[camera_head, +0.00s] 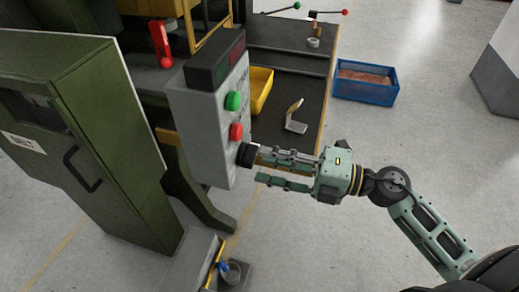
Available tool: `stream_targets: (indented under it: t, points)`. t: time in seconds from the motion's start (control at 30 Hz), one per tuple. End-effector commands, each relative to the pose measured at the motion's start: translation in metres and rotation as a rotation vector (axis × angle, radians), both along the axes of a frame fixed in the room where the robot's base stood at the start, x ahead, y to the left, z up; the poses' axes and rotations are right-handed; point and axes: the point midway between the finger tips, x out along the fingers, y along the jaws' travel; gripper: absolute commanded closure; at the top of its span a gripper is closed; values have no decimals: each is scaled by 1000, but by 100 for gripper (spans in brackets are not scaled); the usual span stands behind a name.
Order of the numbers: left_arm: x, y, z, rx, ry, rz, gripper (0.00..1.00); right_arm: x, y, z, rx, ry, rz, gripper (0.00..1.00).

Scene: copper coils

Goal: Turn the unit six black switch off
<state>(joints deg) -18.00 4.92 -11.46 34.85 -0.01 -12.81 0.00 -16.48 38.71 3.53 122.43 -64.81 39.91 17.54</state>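A grey control box (206,133) stands upright left of centre. It carries a dark display on top, a green button (233,100), a red button (236,131) and, lowest, a black rotary switch (247,154). My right gripper (263,166) reaches in from the right, its fingertips close to the black switch. Its two fingers are spread apart with a gap between them. The upper finger's tip is at or very near the switch; I cannot tell whether it touches. The switch's pointer position is too small to read. My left gripper is not in view.
A green cabinet (95,140) with a black handle fills the left. A dark bench (290,75) behind the box holds a yellow bin (260,90) and a small bracket (296,118). A blue crate (365,85) stands on the open grey floor at right.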

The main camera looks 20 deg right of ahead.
Motion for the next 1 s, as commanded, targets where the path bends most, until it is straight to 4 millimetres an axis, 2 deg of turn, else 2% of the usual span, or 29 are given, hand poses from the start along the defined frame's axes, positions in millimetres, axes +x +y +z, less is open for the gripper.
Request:
stream_targets:
  t: [0.03, 0.2, 0.4, 0.57, 0.93, 1.0]
  points:
    - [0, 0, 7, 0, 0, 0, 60, 5, 7, 5, 3, -3, 1, 67]
    - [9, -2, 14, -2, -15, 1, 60, 15, 22, 3, 3, -1, -1, 67]
    - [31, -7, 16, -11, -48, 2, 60, 18, 27, 0, 0, 0, -1, 67]
    - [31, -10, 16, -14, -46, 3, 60, 18, 26, 0, 1, 1, -1, 67]
    - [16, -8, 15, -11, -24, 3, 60, 18, 26, 0, 1, 1, -1, 100]
    - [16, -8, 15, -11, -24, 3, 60, 18, 26, 0, 1, 1, -1, 100]
